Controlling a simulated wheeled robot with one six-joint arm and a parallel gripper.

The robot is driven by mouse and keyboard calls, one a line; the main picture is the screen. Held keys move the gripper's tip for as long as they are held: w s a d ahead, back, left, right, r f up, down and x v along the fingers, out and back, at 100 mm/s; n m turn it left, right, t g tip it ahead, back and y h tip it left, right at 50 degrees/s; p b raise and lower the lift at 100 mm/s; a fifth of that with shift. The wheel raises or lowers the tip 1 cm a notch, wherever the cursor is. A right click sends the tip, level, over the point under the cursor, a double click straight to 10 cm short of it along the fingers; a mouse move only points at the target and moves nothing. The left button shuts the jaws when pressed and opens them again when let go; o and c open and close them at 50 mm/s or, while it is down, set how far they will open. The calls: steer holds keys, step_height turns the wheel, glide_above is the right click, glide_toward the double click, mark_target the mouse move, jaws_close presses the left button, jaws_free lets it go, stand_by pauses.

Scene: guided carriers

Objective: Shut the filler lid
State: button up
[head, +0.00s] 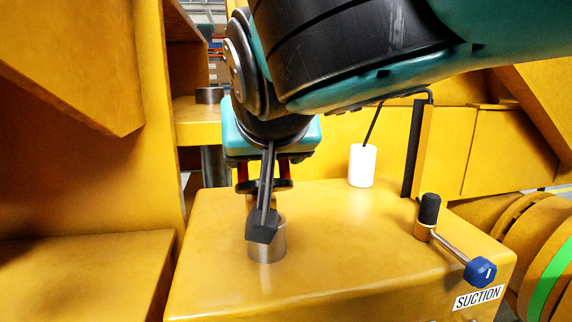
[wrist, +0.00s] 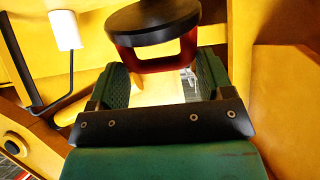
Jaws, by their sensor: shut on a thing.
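The filler lid is a dark round disc with a red handle. In the head view the lid (head: 284,185) hangs below my gripper (head: 264,168), with the red handle upward. In the wrist view the lid (wrist: 150,20) is beyond the green finger pads of my gripper (wrist: 162,78), which is shut on the red handle. The metal filler neck (head: 268,250) stands on the yellow tank top (head: 330,250). The lid appears higher than the neck's rim and apart from it. A dark bar with a block hides part of the lid and the neck.
A white cylinder (head: 362,166) hangs from a bent dark rod by a black post (head: 412,150). At the right front is a valve with a black knob (head: 429,208) and blue handle end (head: 480,271), above a SUCTION label (head: 478,298). Yellow walls flank the left.

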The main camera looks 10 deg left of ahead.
steer(key=f+b, duration=0.1)
steer(key=b, duration=0.1)
steer(key=s+f+t+b, duration=0.1)
steer(key=f+b, duration=0.1)
steer(key=b, duration=0.1)
steer(key=shift+s+d+t+y+b, duration=0.2)
steer(key=shift+s+t+y+b, duration=0.05)
steer(key=shift+t+y+b, duration=0.15)
steer(key=b, duration=0.1)
steer(key=t+b, duration=0.1)
steer(key=shift+s+d+f+b, duration=0.2)
steer(key=shift+s+f+b, duration=0.05)
steer(key=shift+s+b, duration=0.1)
steer(key=shift+s+d+f+b, duration=0.15)
steer(key=shift+s+f+b, duration=0.4)
steer(key=shift+b, duration=0.35)
steer(key=o, duration=1)
steer(key=shift+r, duration=0.15)
step_height(320, 180, up, 20)
steer(key=p, duration=0.5)
steer(key=shift+p, duration=0.4)
